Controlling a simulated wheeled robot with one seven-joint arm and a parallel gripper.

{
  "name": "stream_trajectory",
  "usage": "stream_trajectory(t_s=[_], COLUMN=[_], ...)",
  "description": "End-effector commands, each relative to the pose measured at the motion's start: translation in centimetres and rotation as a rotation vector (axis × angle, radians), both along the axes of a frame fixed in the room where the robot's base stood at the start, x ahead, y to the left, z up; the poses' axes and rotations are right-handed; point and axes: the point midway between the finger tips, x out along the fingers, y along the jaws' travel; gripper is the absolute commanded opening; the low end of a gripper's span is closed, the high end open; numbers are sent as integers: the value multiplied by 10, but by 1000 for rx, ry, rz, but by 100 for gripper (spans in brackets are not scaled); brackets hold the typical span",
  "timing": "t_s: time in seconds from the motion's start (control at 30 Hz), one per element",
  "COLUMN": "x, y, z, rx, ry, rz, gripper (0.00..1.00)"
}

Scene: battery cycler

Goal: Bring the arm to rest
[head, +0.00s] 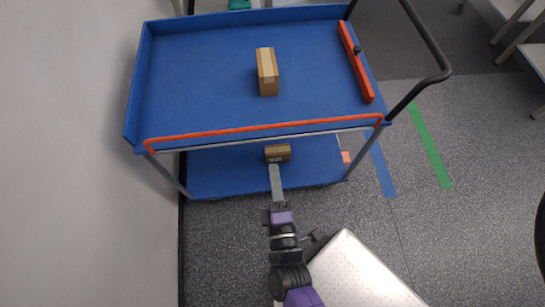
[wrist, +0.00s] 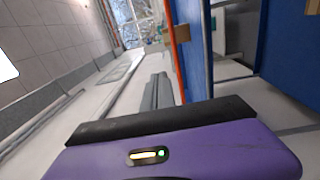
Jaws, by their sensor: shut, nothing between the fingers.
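My arm reaches forward from the bottom of the head view toward the blue cart. My gripper (head: 275,170) is at its end, with its grey fingers together and nothing between them. In the head view the fingertips overlap the lower edge of a small brown box (head: 278,151) on the cart's lower shelf. I cannot tell whether they touch it. In the wrist view my gripper (wrist: 157,92) shows as narrow grey fingers pointing away, beside a long pale wall.
A blue cart (head: 200,75) stands ahead, with an orange rail (head: 265,132) along its near edge. Another brown box (head: 267,78) and an orange bar (head: 355,62) are on its top. A white perforated block (head: 360,275) is right of my arm. Grey floor (head: 440,245) lies open at right.

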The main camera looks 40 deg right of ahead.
Motion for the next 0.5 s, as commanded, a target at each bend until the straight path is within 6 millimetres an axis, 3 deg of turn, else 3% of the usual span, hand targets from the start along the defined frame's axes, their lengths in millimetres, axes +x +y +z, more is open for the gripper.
stream_trajectory(t_s=[0.5], x=[-7], y=[6], z=[1], rx=[58], ry=[-36], rz=[5], gripper=[0])
